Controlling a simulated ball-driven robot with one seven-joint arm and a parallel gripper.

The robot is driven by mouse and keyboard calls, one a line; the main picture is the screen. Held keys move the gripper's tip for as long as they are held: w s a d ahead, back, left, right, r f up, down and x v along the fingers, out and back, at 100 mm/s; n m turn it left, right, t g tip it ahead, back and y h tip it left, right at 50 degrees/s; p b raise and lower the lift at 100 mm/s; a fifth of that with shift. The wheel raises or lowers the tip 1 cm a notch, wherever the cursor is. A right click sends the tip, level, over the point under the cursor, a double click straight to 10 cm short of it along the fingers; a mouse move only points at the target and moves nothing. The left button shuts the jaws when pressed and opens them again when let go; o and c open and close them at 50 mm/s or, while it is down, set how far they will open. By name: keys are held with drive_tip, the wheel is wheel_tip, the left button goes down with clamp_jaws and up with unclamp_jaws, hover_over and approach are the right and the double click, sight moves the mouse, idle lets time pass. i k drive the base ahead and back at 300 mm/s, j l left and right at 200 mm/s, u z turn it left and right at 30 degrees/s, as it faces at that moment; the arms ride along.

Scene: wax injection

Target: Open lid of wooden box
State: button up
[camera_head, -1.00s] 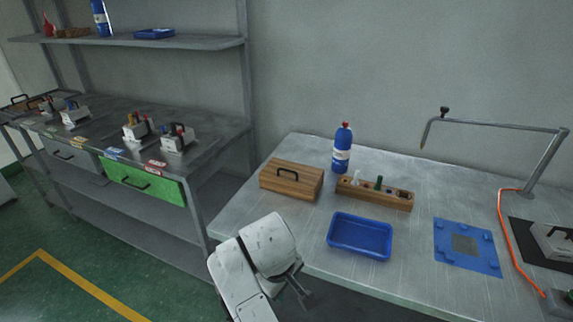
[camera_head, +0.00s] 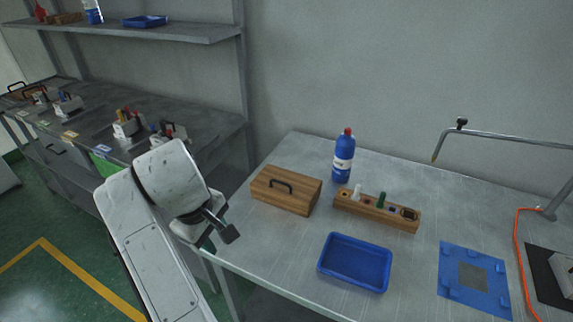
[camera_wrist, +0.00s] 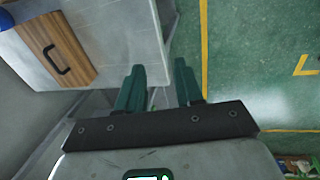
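A blue tray (camera_head: 355,262), a wooden rack (camera_head: 376,211) with small items and a blue bottle (camera_head: 343,156) stand right of the box. A blue mat (camera_head: 453,290) lies farther right. A workbench with a shelf (camera_head: 130,34) is at the left.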

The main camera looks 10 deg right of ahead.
sight(295, 189)
drive_tip(key=i+l, duration=0.8)
drive_tip(key=l, duration=0.1)
